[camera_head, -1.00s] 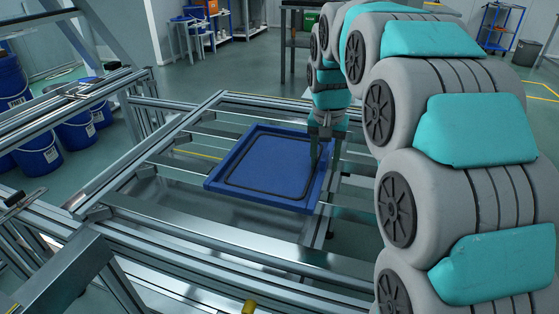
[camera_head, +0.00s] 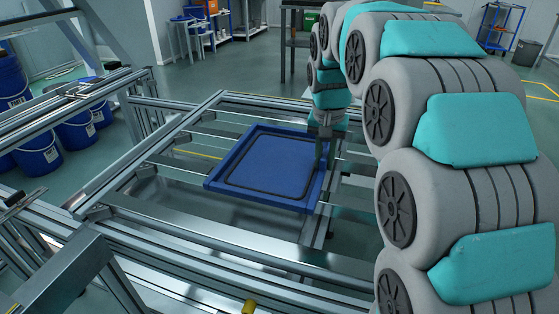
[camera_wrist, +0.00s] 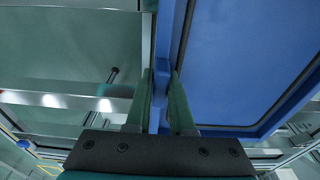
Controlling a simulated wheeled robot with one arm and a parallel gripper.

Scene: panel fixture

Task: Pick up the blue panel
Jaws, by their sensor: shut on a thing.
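The blue panel (camera_head: 270,168) is a shallow rectangular tray-like piece with a raised rim and a dark line around its inner face. It lies flat across the metal bars of the frame in the head view. My gripper (camera_head: 321,160) points down at the panel's right edge. In the wrist view the panel (camera_wrist: 245,60) fills the right side. There my gripper (camera_wrist: 163,100) has its two green fingers on either side of the panel's blue rim, shut on it. The lower tips are partly hidden by the rim in the head view.
The aluminium frame (camera_head: 175,220) surrounds the panel, with open gaps between its bars. A yellow piece (camera_head: 249,306) sits at the near rail. Blue buckets (camera_head: 40,155) stand on the floor at left. A shelf (camera_head: 299,50) stands behind.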

